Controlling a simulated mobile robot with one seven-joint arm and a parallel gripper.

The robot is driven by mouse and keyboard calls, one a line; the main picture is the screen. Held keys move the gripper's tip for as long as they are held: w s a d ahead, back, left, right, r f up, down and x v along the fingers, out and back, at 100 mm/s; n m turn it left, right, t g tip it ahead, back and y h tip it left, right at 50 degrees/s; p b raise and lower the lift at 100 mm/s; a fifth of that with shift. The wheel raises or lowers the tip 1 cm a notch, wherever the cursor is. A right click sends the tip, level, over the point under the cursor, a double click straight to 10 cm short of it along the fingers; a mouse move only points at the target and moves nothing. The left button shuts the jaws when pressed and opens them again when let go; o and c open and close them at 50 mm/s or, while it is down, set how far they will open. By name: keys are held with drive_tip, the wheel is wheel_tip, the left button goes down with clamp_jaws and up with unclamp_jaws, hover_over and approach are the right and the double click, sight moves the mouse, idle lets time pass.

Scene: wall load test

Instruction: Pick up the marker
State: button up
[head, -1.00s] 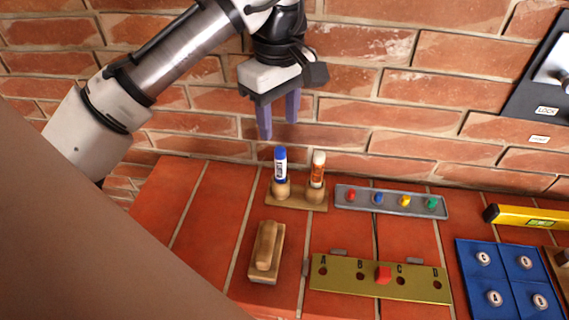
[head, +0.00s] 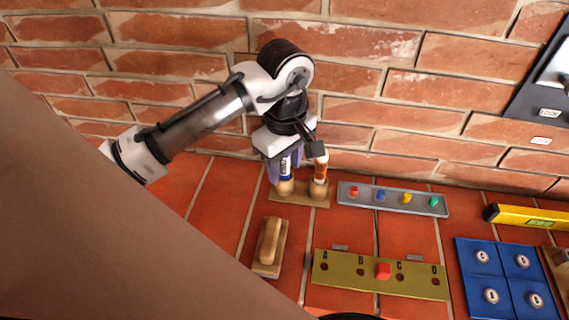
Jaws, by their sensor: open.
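The blue-capped marker (head: 285,168) with a white label stands upright in the left round socket of a wooden stand (head: 301,201). An orange-and-white marker-like stick (head: 321,170) stands upright in the right socket. My gripper (head: 284,175) points down from above, with its purple fingers around or beside the blue-capped marker. The jaws are open. The gripper hides the marker's upper part. I cannot tell whether a finger touches it.
A wooden block with a handle (head: 270,246) lies in front of the stand. A grey strip with coloured pegs (head: 392,200), a brass lettered plate (head: 332,277), a blue panel (head: 504,275) and a yellow level (head: 526,216) lie to the right. A brick wall rises behind.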

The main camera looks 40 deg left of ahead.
clamp_jaws()
drive_tip(key=shift+r, duration=0.2)
